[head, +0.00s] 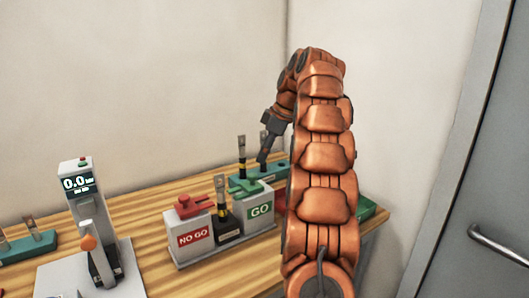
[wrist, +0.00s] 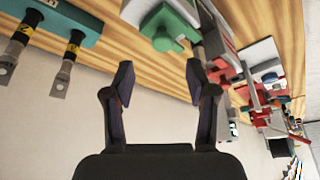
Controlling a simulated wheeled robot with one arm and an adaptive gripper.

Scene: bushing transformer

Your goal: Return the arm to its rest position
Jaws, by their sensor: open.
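My orange arm rises from the bottom right of the head view and bends over at the top. My gripper (head: 264,152) hangs from it, pointing down above the back of the wooden bench, close to the green rack (head: 272,172). In the wrist view my gripper (wrist: 160,76) has its two dark fingers spread apart with nothing between them. Part of the bench to the right is hidden behind my arm.
The bench (head: 150,200) carries a grey GO box (head: 260,213), a NO GO box (head: 192,240), a dark bushing (head: 228,222) between them, and a gauge reading 0.0 (head: 78,185). Walls close in behind. A grey door (head: 485,200) is at right.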

